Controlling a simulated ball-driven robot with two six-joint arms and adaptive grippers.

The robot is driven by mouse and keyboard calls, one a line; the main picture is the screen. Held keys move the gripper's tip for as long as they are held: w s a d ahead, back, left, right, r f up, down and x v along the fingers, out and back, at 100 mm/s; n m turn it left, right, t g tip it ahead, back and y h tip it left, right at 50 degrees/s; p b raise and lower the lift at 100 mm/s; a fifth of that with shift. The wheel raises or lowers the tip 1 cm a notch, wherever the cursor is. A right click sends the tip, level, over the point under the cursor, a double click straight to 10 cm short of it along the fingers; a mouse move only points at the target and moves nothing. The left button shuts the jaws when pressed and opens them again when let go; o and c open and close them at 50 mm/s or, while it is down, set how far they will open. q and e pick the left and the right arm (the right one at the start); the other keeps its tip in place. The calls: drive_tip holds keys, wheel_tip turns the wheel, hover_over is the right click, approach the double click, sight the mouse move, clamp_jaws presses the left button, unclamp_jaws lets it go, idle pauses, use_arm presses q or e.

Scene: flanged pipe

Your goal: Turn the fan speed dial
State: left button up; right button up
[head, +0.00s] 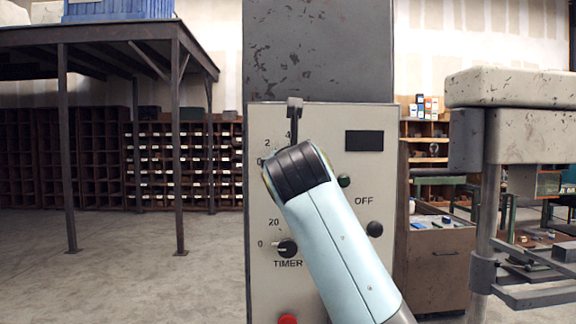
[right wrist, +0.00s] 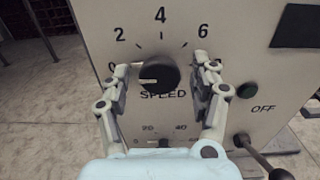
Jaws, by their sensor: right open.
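The fan speed dial (right wrist: 160,78) is a round black knob above the word SPEED in the right wrist view. Its pale pointer line points left, towards the 0 mark, with numbers 2, 4 and 6 arched above. My right gripper (right wrist: 161,67) is open, with one finger on each side of the dial. Gaps seem to show between the fingers and the knob; whether either one touches it I cannot tell. In the head view my right arm hides the speed dial. My left gripper is not in view.
The grey control panel (head: 262,190) also carries a timer dial (head: 287,249), a green button (head: 344,181), a black knob (head: 375,228), a dark display (head: 364,141) and a red button (head: 288,320). A grey machine (head: 500,130) stands at right. Open floor lies left.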

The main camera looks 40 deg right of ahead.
drive_tip(key=shift+s+r, duration=0.1)
drive_tip(key=shift+s, duration=0.05)
drive_tip(key=shift+c, duration=1.4)
drive_tip(key=c, duration=0.9)
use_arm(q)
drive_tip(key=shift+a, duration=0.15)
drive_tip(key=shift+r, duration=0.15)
